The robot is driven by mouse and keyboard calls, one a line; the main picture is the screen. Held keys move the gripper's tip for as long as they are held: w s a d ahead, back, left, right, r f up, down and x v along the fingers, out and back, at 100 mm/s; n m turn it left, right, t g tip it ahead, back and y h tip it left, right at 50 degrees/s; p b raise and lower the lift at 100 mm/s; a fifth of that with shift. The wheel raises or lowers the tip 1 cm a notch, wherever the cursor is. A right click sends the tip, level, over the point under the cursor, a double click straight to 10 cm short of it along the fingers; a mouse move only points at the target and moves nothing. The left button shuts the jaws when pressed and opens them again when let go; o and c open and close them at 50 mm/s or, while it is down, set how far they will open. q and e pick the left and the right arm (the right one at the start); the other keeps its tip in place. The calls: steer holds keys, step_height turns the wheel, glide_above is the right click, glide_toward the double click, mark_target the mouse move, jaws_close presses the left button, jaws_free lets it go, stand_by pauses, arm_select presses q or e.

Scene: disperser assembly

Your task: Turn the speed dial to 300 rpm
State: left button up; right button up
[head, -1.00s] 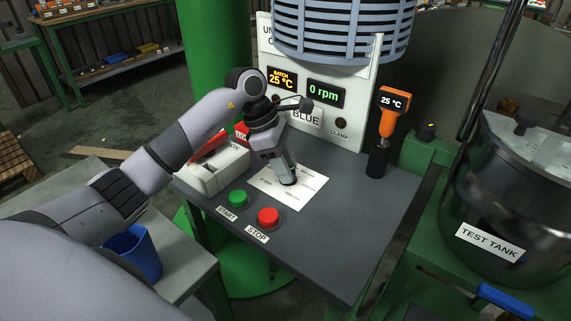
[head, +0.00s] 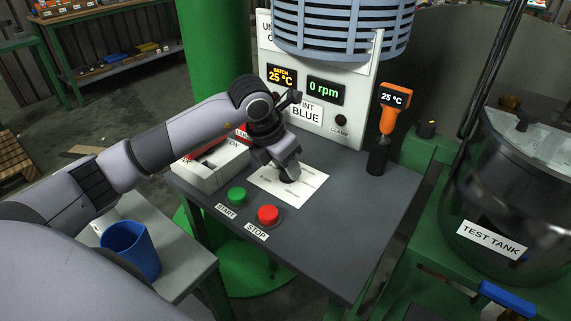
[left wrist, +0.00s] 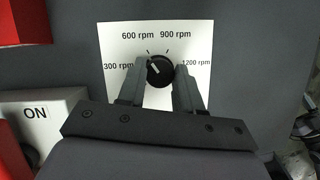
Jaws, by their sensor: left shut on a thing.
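The black speed dial (left wrist: 160,71) sits on a white scale sheet (left wrist: 117,38) marked 300, 600, 900 and 1200 rpm in the left wrist view. Its white pointer line leans up and left, toward the 600 rpm side. My left gripper (left wrist: 158,74) has one finger on each side of the dial and is shut on it. In the head view the left gripper (head: 286,172) is over the sheet (head: 313,185) and mostly hides the dial. The display (head: 325,91) reads 0 rpm. My right gripper is not in view.
A green START button (head: 237,195) and a red STOP button (head: 268,215) are in front of the sheet. A white switch box (head: 210,168) with red parts stands left of the gripper. An orange thermometer (head: 394,100) stands at the right.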

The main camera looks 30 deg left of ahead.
mark_target(288, 189)
arm_select(q)
steer(key=n+y+b, duration=0.1)
steer(key=n, duration=0.2)
steer(key=shift+d+n, duration=0.15)
steer(key=shift+n, duration=0.25)
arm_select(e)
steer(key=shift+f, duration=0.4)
arm_select(q)
steer(key=shift+n+y, duration=0.5)
steer(key=shift+n, duration=0.4)
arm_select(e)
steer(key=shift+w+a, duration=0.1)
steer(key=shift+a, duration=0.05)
arm_select(q)
steer(key=n+y+b, duration=0.1)
steer(key=n, duration=0.1)
steer(key=shift+d+n, duration=0.1)
steer(key=shift+n, duration=0.2)
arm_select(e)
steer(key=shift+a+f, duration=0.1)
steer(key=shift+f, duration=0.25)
arm_select(q)
steer(key=shift+n, duration=0.6)
steer(key=shift+y, duration=0.3)
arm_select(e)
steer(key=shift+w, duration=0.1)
arm_select(q)
steer(key=o, duration=1)
